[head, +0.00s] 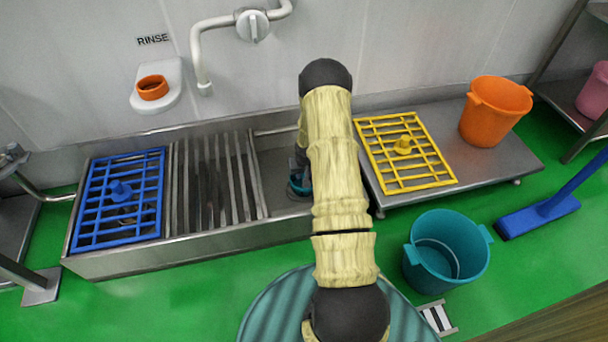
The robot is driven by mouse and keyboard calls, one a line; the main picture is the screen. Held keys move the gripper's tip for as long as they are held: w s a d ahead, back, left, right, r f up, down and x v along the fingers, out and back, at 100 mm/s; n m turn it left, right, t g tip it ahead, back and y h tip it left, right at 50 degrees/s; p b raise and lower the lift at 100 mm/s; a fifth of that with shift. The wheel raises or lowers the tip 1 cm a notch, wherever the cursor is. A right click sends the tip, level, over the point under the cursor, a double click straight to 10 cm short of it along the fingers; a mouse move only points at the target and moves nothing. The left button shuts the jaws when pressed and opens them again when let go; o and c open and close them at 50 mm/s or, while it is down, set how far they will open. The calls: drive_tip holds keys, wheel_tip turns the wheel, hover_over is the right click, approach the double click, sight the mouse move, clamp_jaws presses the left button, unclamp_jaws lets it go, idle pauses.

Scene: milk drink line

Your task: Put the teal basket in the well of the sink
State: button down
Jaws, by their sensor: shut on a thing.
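The sink (160,262) is a long steel trough against the wall. Its open well (272,165) is at the right end, beside the steel bars. My arm reaches over this well and hides much of it. My gripper (299,178) is partly hidden behind the arm, low at the well. It is shut on a small teal thing (301,190), which looks like the teal basket; only a sliver of it shows. I cannot tell whether it touches the well's floor.
A blue grate (119,197) and steel bars (208,180) cover the sink's left and middle. A yellow grate (404,150) and orange bucket (493,112) stand on the low steel table (440,190). A teal bucket (447,250) and blue broom (540,215) are on the floor. A tap (204,85) overhangs the sink.

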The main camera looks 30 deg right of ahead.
drive_tip(key=shift+f, duration=0.1)
drive_tip(key=c, duration=1.2)
unclamp_jaws()
drive_tip(key=shift+o, duration=0.2)
drive_tip(key=p+v, duration=0.8)
drive_tip(key=v, duration=0.4)
drive_tip(key=shift+p, duration=0.35)
